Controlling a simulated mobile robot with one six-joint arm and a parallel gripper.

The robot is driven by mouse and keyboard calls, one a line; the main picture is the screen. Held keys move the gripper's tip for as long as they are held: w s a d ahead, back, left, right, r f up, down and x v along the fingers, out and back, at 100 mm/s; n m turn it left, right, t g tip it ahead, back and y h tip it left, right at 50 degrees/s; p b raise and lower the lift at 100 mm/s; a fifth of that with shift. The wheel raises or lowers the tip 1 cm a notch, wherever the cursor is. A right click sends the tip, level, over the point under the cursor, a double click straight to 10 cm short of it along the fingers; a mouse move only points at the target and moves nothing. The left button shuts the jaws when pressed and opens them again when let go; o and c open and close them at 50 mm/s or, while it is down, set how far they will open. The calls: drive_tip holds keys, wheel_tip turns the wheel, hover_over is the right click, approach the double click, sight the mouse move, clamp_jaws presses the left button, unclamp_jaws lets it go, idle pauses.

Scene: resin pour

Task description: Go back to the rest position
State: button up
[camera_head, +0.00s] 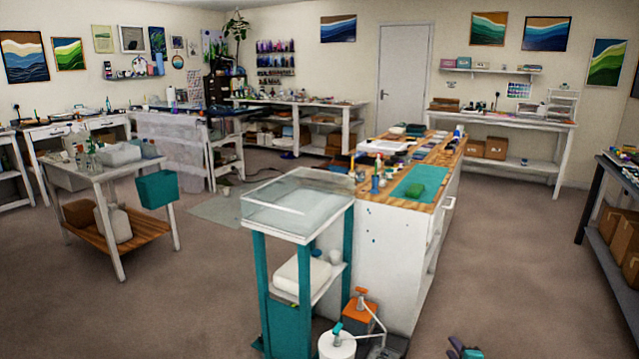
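What looks like the tip of my gripper (464,349) shows at the bottom edge, right of centre, as a small dark and teal shape. Most of it is cut off by the frame, and I cannot tell whether it is open or shut or holds anything. It appears over bare floor, to the right of the white workbench (392,262) and apart from it. The rest of my arm is out of view.
A teal stand (262,290) with a clear box (298,203) stands before the workbench. An orange container (360,314) and a white pot (337,345) sit low beside it. A dark shelf (598,222) stands at right. The floor between is clear.

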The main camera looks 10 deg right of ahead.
drive_tip(key=w+a+f+n+g+y+p, duration=0.1)
drive_tip(key=a+f+n+y, duration=0.25)
drive_tip(key=a, duration=0.75)
drive_tip(key=w+a+f+n+g+y+p, duration=0.1)
drive_tip(key=a+f+n+g+y, duration=0.2)
drive_tip(key=a, duration=0.8)
drive_tip(key=a+f+n+y+p, duration=0.1)
drive_tip(key=a+f+n, duration=0.25)
drive_tip(key=a, duration=0.65)
drive_tip(key=s+a+f+n+g+y, duration=0.2)
drive_tip(key=s+a+f+n+g, duration=0.15)
drive_tip(key=a, duration=0.65)
drive_tip(key=s+a+f+n+g+p, duration=0.1)
drive_tip(key=s+a+f+n+g, duration=0.25)
drive_tip(key=s, duration=0.55)
drive_tip(key=s+a+f+n+g+p, duration=0.1)
drive_tip(key=s+a+f+n+g, duration=0.25)
drive_tip(key=s, duration=0.55)
drive_tip(key=s+d+f+n+g+h, duration=0.1)
drive_tip(key=s+d+n+g+h, duration=0.1)
drive_tip(key=s+d+g+h, duration=0.2)
drive_tip(key=s+d+h, duration=0.1)
drive_tip(key=s+d, duration=0.2)
drive_tip(key=s, duration=0.4)
drive_tip(key=shift+s+d, duration=0.2)
drive_tip(key=shift+s, duration=0.2)
drive_tip(key=shift+f+h, duration=0.1)
drive_tip(key=shift+h, duration=0.15)
